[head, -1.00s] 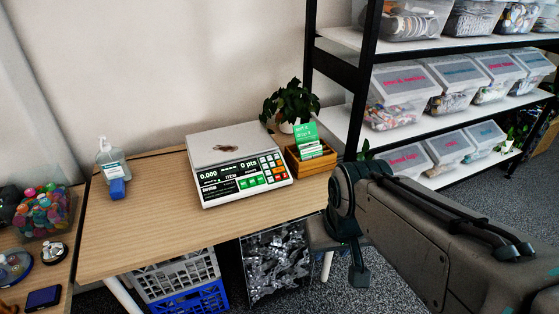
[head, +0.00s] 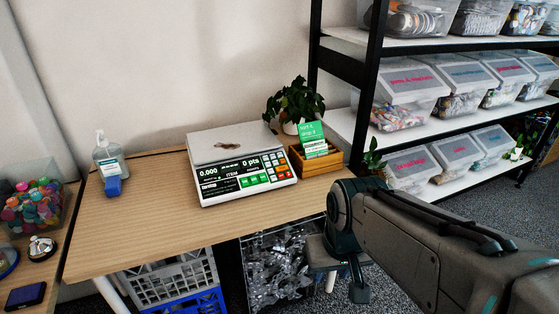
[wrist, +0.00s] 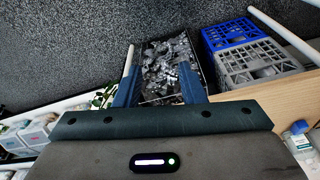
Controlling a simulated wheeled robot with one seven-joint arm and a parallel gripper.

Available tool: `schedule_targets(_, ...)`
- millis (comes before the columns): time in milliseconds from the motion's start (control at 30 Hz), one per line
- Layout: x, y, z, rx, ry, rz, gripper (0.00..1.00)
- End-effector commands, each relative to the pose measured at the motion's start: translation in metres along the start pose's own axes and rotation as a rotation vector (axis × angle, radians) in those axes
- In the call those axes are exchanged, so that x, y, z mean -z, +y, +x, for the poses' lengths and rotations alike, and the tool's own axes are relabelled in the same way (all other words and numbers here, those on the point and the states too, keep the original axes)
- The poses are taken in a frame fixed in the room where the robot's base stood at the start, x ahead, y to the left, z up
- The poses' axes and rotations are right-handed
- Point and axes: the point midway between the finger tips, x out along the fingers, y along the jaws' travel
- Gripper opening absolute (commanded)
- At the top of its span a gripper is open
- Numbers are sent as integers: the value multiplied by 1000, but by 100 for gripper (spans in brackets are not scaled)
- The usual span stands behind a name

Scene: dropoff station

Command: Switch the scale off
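A dark smudge or small thing lies on the pan; I cannot tell which. My gripper (head: 340,268) is off the table's front right edge, in front of and right of the scale, apart from it. In the wrist view my gripper (wrist: 157,72) has its two fingers spread with nothing held between them. The scale is not visible in the wrist view.
A wooden card box (head: 318,163) and a potted plant (head: 293,102) stand right of the scale. A sanitizer bottle (head: 108,160) stands left. The table's front left (head: 140,230) is clear. Crates (head: 175,285) sit below. A black-framed shelf (head: 375,70) rises at right.

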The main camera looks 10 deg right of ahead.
Motion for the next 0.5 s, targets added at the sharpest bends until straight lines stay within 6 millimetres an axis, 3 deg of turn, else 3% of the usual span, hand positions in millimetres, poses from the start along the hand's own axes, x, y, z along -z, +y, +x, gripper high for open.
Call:
schedule_targets(233, 0, 0, 0, 0, 0, 0, 36)
schedule_targets(367, 0, 0, 0, 0, 0, 0, 0)
schedule_targets(500, 0, 0, 0, 0, 0, 0, 0)
